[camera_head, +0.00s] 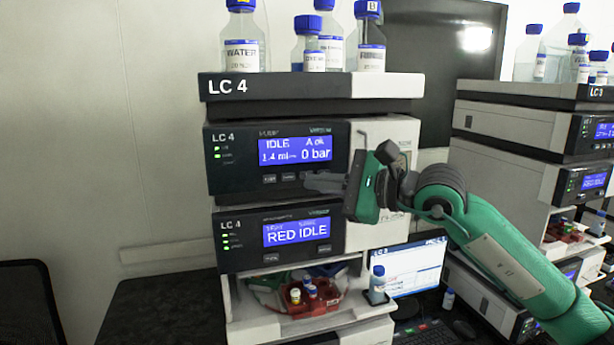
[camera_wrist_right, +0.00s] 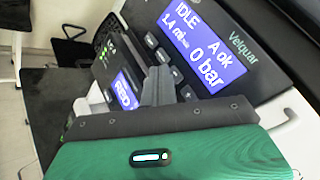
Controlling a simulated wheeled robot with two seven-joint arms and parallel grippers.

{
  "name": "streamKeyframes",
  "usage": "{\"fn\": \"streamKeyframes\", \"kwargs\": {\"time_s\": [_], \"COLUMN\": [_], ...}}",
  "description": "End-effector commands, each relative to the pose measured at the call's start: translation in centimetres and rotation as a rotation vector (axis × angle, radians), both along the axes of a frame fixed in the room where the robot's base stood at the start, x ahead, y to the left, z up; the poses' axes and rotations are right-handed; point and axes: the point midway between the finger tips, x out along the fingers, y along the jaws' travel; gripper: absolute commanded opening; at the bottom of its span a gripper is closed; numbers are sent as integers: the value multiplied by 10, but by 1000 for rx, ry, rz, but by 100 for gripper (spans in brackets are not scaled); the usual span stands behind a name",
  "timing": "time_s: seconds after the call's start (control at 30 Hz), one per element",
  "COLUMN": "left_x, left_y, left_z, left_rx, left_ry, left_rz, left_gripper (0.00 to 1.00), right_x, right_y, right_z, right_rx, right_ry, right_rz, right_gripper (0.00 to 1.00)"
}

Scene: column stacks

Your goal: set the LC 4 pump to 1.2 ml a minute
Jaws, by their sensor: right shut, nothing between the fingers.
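The LC 4 pump (camera_head: 232,177) is the upper dark-fronted module of the left stack. Its blue display (camera_head: 295,150) reads IDLE, A ok, about 1.4 ml and 0 bar; it also shows in the right wrist view (camera_wrist_right: 203,42). A row of small buttons (camera_head: 269,179) runs under the display. In the right wrist view a button marked plus (camera_wrist_right: 188,93) sits at the row's end. My right gripper (camera_head: 318,183) is shut and empty, its fingertips (camera_wrist_right: 160,82) close to the right-hand buttons. I cannot tell whether they touch. My left gripper is out of view.
Below is a second LC 4 module (camera_head: 230,255) reading RED IDLE, then an open tray with a red vial holder (camera_head: 318,304). Capped bottles (camera_head: 241,45) stand on top. Another stack (camera_head: 545,135) and a monitor (camera_head: 412,265) are to the right.

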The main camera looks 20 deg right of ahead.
Motion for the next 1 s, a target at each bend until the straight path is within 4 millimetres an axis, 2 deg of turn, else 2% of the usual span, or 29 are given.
{"fn": "streamKeyframes", "kwargs": {"time_s": [1.0], "left_x": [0], "left_y": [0], "left_z": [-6], "left_rx": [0], "left_ry": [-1], "left_rz": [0], "left_gripper": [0], "right_x": [9], "right_y": [1], "right_z": [0], "right_rx": [0], "right_ry": [0], "right_rz": [0], "right_gripper": [0]}}
